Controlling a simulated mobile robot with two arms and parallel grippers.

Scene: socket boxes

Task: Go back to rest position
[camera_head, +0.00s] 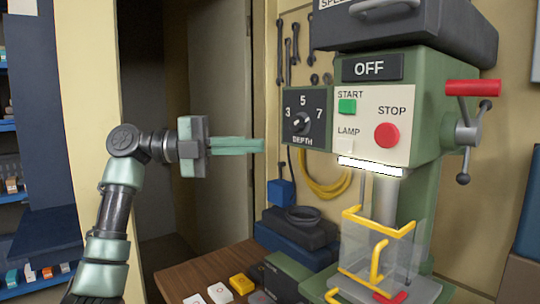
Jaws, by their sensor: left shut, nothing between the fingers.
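My left gripper (258,145) is raised in the middle of the head view. Its pale green fingers are shut, with nothing between them, and point right. The fingertips are just left of the depth dial (302,122) of a green drill press and appear apart from it. The press carries an OFF display (372,67), a green start button (347,106), a red stop button (386,135) and a lamp switch (345,146). My right gripper is not in view.
A clear guard with a yellow frame (380,222) stands below the press head. A red-handled lever (473,88) sticks out at its right. A wooden table (205,269) holds small coloured boxes, including a yellow one (242,284). Blue shelves (35,250) stand at the far left.

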